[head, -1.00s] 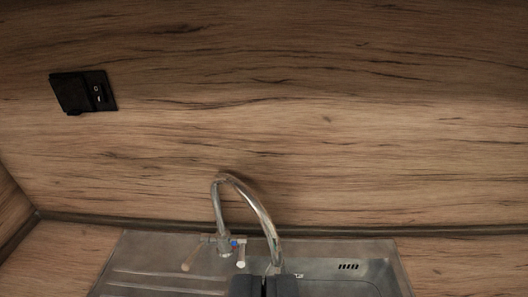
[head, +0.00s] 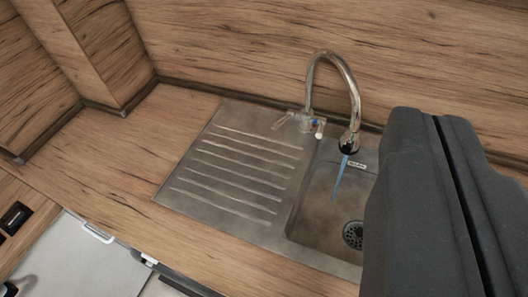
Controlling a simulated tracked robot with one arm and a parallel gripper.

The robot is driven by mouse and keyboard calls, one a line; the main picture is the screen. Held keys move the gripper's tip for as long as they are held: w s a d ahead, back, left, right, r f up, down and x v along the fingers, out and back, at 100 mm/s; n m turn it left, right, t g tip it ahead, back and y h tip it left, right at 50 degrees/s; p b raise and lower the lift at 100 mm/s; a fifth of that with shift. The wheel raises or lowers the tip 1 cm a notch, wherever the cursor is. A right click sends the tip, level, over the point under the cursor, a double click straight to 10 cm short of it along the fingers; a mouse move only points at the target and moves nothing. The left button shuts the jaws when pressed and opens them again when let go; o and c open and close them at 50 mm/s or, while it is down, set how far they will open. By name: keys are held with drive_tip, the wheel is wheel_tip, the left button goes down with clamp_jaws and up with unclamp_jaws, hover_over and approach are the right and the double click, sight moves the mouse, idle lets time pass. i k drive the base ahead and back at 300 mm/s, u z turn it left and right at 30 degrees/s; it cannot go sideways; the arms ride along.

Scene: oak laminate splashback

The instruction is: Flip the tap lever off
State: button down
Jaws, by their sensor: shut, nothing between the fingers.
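The chrome tap (head: 351,92) stands at the back of the steel sink, with a tall curved spout. A blue stream of water (head: 339,178) comes from the spout's end into the basin. A second short lever (head: 320,128) is on the right, near a small blue and red mark. My gripper (head: 437,112) is large and dark at the right of the view, its fingers shut together and empty. It is to the right of the tap, apart from it in the picture, and hides the right part of the sink.
The sink's ribbed drainboard (head: 235,165) is left of the basin (head: 310,220), which has a round drain (head: 353,235). The wooden splashback (head: 230,45) rises behind. The wooden worktop (head: 110,150) at left is clear. White cabinet fronts (head: 75,250) show below.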

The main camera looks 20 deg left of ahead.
sight(290, 114)
drive_tip(key=z, duration=0.65)
drive_tip(key=k, duration=0.65)
drive_tip(key=u, duration=0.9)
drive_tip(key=i, duration=1)
drive_tip(key=z, duration=0.05)
